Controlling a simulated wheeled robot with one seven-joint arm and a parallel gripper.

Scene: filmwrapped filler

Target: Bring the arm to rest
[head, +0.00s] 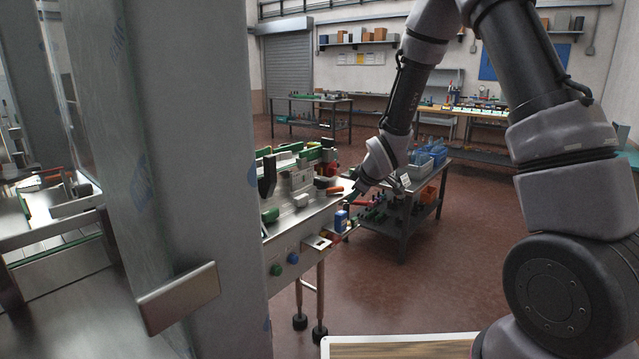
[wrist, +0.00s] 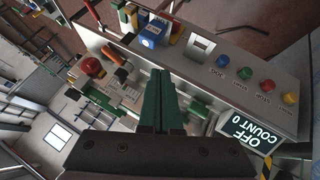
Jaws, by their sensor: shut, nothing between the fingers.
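My gripper (wrist: 160,72) shows in the wrist view with its two dark green fingers together and nothing between them. It is over a light grey machine (wrist: 262,92) with a row of coloured buttons and a display (wrist: 247,132) reading "OFF" and "COUNT 0". In the head view my arm (head: 402,98) reaches in from the right and bends down, its wrist end beside the right end of the same machine (head: 312,213). The fingertips are too small to make out there. I cannot tell whether they touch anything.
A large grey panel (head: 190,130) with a metal plate (head: 178,297) fills the left foreground of the head view. A dark cart (head: 405,215) with blue bins (head: 432,155) stands behind my wrist. Workbenches (head: 311,101) line the back. The red-brown floor (head: 430,285) is clear in the middle.

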